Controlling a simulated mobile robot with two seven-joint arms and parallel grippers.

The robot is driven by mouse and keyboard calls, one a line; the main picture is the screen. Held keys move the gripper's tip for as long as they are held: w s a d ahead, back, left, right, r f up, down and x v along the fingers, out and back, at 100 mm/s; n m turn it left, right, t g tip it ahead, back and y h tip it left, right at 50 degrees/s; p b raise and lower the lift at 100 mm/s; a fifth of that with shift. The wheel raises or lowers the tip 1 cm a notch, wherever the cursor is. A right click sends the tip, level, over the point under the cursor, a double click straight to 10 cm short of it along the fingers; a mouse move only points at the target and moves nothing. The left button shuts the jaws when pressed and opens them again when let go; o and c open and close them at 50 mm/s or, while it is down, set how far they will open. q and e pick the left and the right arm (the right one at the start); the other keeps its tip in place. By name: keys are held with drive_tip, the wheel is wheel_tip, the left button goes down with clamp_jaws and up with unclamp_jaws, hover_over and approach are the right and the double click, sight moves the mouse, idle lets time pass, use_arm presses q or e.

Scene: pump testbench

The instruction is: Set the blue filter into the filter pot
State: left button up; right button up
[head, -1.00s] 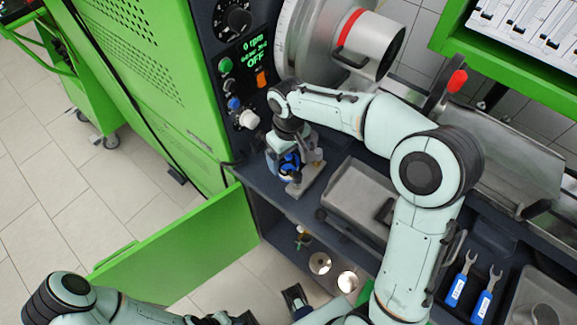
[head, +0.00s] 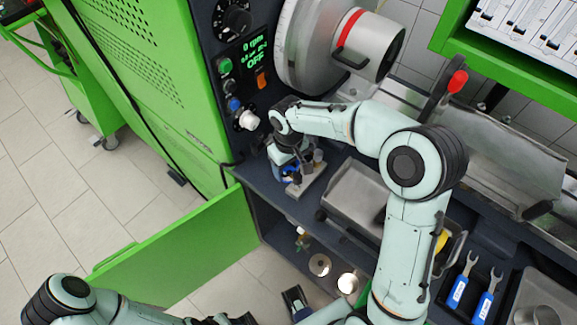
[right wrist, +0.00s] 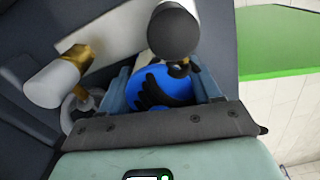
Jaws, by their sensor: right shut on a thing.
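The blue filter (right wrist: 165,90), a round blue body with black marks, sits between the fingers of my right gripper (right wrist: 168,92) in the right wrist view. In the head view, my right gripper (head: 289,174) is low over the filter station at the bench's front edge, with some blue of the filter showing. The grey filter station (head: 316,184) shows beside it; the pot's opening is hidden, so I cannot tell whether the filter is inside it.
A white cylinder with a brass fitting (right wrist: 60,80) and a dark grey knob (right wrist: 174,30) stand close around the filter. A metal tray (head: 358,196) is right of the station. An open green door (head: 180,250) hangs below the bench.

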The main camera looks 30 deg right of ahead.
use_arm(q)
drive_tip(key=r+p, duration=0.1)
drive_tip(key=w+r+p, duration=0.1)
drive_tip(key=r+p, duration=0.1)
drive_tip(key=shift+w+r, duration=0.2)
drive_tip(key=shift+w, duration=0.05)
use_arm(e)
wheel_tip(320, 180, up, 20)
